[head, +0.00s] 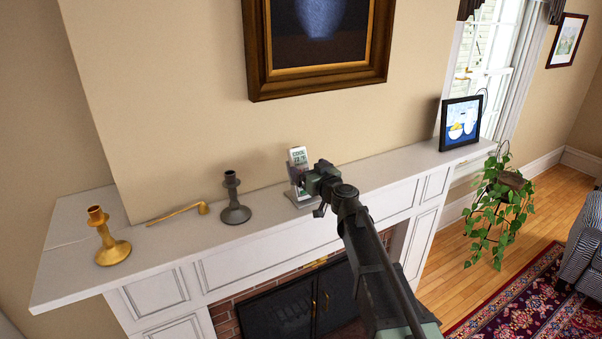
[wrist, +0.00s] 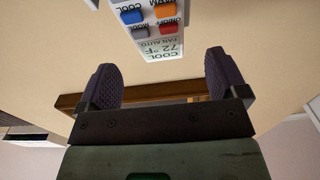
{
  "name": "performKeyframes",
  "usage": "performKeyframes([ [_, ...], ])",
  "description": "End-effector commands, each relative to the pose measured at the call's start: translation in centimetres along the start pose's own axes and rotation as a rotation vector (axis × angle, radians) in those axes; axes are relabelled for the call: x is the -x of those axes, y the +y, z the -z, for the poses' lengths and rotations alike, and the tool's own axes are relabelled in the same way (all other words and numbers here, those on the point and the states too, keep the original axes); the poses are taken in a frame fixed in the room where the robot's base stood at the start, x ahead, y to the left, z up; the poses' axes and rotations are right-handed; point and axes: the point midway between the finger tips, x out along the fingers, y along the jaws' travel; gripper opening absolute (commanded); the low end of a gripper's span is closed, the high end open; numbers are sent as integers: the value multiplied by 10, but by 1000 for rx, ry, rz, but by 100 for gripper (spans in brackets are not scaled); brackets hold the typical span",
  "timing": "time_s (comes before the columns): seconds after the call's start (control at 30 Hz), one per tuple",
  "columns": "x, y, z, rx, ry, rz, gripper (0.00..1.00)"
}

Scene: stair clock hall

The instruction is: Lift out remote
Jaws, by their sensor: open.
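The remote (head: 298,155) is a slim white handset with a "COOL 72 °F" display. It stands upright in a small grey holder (head: 291,197) on the mantel, with its lower part hidden behind my gripper (head: 311,184). In the wrist view, the remote (wrist: 158,28) appears upside down at the top edge, with blue, orange, red and grey buttons. My gripper (wrist: 161,78) is open there, its two dark ribbed fingers spread and nothing between them. The remote lies beyond the fingertips, roughly in line with the gap. I cannot tell whether anything touches.
The white mantel (head: 345,180) also bears a dark candlestick (head: 233,200), a brass snuffer (head: 178,214) and a gold candlestick (head: 108,240) to the left. A framed picture (head: 460,124) stands at the right end.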

Motion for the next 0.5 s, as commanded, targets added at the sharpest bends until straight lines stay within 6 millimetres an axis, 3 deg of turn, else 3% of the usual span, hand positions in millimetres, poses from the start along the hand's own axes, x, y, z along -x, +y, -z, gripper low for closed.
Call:
performKeyframes([
  [0.2, -42, 2, -2, 0, 0, 2, 92],
  [0.43, -46, 1, -2, 0, 0, 0, 92],
  [0.5, -46, 1, -2, 0, 0, 1, 84],
])
